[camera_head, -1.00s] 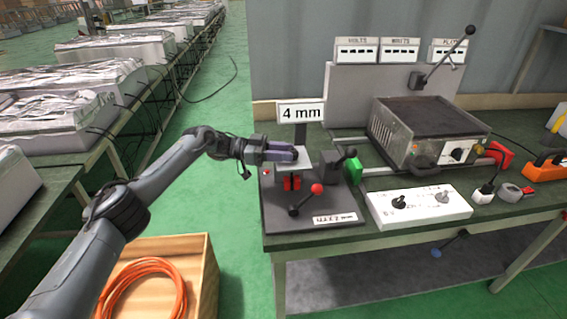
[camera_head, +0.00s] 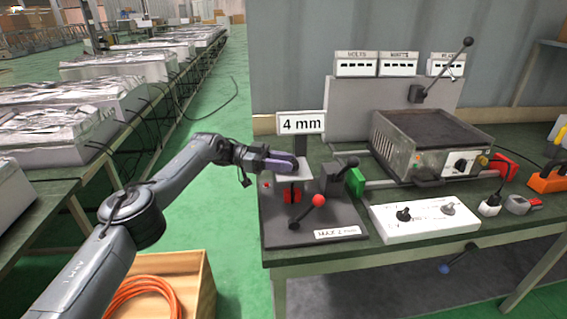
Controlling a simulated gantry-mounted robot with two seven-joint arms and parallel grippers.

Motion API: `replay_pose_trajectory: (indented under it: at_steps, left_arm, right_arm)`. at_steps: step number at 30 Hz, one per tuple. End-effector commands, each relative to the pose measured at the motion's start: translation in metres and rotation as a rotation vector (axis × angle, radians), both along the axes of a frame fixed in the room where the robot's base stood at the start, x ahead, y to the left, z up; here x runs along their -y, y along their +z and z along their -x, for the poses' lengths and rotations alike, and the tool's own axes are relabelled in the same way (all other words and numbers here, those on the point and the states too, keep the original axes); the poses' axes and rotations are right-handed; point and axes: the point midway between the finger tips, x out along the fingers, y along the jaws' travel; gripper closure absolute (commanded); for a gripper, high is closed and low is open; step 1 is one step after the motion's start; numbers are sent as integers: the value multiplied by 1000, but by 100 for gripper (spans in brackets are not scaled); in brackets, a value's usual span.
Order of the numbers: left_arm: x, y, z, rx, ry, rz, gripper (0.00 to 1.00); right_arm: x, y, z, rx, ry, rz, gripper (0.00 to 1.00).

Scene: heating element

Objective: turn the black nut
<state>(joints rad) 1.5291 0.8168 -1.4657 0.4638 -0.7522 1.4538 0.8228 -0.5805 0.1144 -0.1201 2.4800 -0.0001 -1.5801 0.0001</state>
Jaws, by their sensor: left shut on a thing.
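My left gripper (camera_head: 288,164) reaches in from the left to the top of the grey block on the small dark fixture (camera_head: 338,219). Its purplish fingers lie nearly level and are shut at the block's top. What they grip is mostly hidden by the fingers; from its place it looks to be the black nut, but I cannot make out its shape. A red part (camera_head: 292,195) sits below the grey block. My right gripper is not in view.
A "4 mm" sign (camera_head: 301,123) stands just behind the gripper. A black-handled clamp and a green block (camera_head: 355,181) are to its right. A white switch box (camera_head: 425,215) and a metal heater box (camera_head: 432,140) stand farther right. A wooden crate (camera_head: 185,265) with orange hose is below my arm.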

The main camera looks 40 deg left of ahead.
Motion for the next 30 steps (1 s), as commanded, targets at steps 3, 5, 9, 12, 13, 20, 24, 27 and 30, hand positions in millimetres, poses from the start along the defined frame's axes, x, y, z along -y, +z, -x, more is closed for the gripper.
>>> replay_pose_trajectory:
  at_steps: [3,5,9,12,13,20,24,27,30]
  left_arm:
    - [2,0,0,0,-3,1,63]
    - [2,0,0,-1,-3,0,54]
    - [1,0,0,-1,-2,0,40]
    - [1,0,0,-1,-1,0,40]
    - [1,0,0,-1,-1,0,40]
    - [-5,1,2,0,2,0,40]
    - [-20,1,9,-1,3,0,40]
    - [-36,1,16,0,4,-1,40]
    - [-53,1,25,-2,3,-2,40]
  right_arm:
    - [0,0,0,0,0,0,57]
    - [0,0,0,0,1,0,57]
    - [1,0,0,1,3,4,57]
    - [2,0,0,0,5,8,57]
    - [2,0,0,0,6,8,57]
    - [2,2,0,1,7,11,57]
    - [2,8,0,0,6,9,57]
    - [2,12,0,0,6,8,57]
    - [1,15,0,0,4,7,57]
